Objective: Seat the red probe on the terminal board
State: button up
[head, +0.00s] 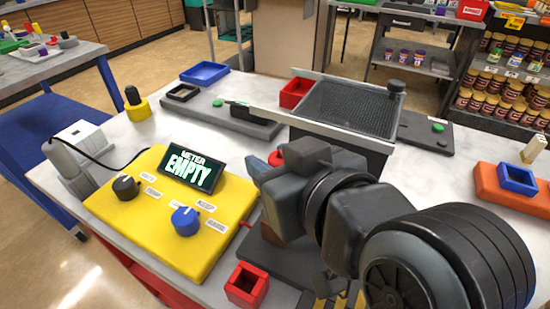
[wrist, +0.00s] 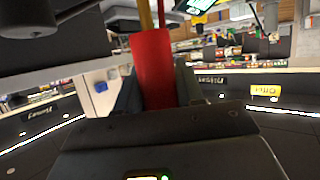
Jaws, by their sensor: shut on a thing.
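My gripper (wrist: 153,95) is shut on the red probe (wrist: 152,68), a red rod standing between the two dark fingers in the wrist view. A thinner yellowish part shows past its far end. In the head view my gripper (head: 264,172) is just right of the yellow meter (head: 150,232), whose display (head: 191,170) reads "METER EMPTY". A small red patch (head: 276,157) shows beside the fingers; I cannot tell if it is the probe. A dark plate (head: 262,252) lies below my arm, largely hidden. I cannot tell whether it is the terminal board.
A red open box (head: 246,285) stands at the table's front. A metal tray (head: 345,108) stands behind my gripper, near a red bin (head: 295,93) and a grey slab (head: 225,115). A blue bin (head: 204,73) is at the back. An orange block (head: 512,190) is at right.

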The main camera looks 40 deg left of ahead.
jog(key=shift+f+b, duration=0.9)
jog(key=shift+f, duration=1)
dwell(1.0)
jog(key=o, duration=1.1)
jog(key=shift+r+p, duration=4.4)
jog(key=shift+r, duration=0.15)
